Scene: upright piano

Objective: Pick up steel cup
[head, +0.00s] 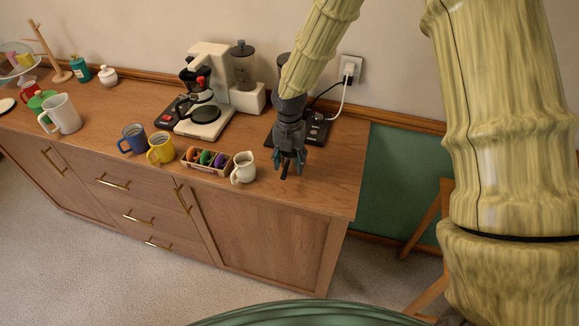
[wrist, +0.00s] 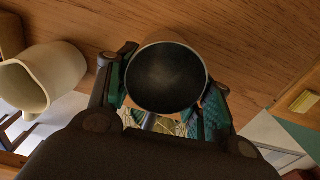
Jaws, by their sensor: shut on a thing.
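The steel cup (wrist: 166,78), a round dark vessel with a thin greyish rim, shows in the wrist view with its open mouth facing the camera. My gripper (wrist: 165,100) has one finger on each side of it and is shut on it. In the head view my gripper (head: 289,163) points down at the right part of the wooden counter. There the cup cannot be made out clearly behind the fingers. I cannot tell whether the cup's base still touches the counter.
A cream pitcher (head: 243,168) stands just left of my gripper, and also shows in the wrist view (wrist: 42,78). A box of coloured items (head: 207,160), yellow mug (head: 161,149) and blue mug (head: 132,139) are further left. A coffee machine (head: 208,85) stands behind. The counter's right end is clear.

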